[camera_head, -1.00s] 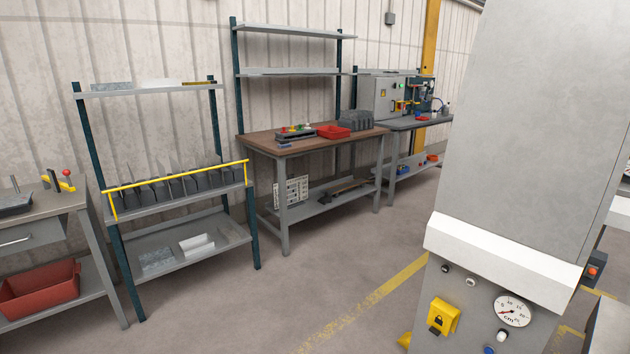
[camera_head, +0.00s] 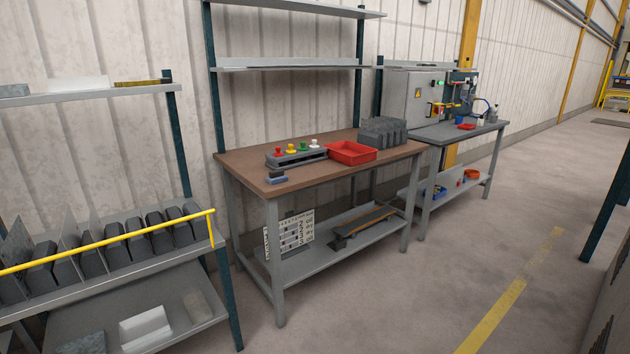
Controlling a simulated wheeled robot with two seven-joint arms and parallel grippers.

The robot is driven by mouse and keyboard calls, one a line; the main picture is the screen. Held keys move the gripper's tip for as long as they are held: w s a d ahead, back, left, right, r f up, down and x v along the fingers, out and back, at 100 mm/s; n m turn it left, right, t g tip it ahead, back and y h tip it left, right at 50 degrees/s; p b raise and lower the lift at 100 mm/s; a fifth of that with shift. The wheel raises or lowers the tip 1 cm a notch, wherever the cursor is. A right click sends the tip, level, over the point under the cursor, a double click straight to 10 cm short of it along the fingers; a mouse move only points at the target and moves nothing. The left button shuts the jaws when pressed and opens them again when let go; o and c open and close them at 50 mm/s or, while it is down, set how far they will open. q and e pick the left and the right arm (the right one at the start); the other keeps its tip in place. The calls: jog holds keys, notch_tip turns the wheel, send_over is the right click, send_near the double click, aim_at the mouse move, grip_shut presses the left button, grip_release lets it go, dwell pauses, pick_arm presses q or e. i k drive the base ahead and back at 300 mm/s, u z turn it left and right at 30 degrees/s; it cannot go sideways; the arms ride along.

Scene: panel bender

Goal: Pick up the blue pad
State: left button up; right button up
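A small dark pad with a bluish-grey lower part (camera_head: 276,180) lies near the front left corner of the brown-topped workbench (camera_head: 240,160). It may be the blue pad, but it is too small to be sure. Neither of my grippers shows in the head view.
On the workbench are a grey rack with coloured knobs (camera_head: 297,158), a red tray (camera_head: 352,152) and grey blocks (camera_head: 384,132). A shelf with a yellow rail (camera_head: 110,240) stands at left. A machine bench (camera_head: 450,131) stands behind right. The floor (camera_head: 430,290) in front is open.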

aim_at(278, 176)
jog(key=i, duration=2.6)
jog(key=z, duration=2.3)
jog(key=i, duration=1.35)
jog(key=u, duration=3)
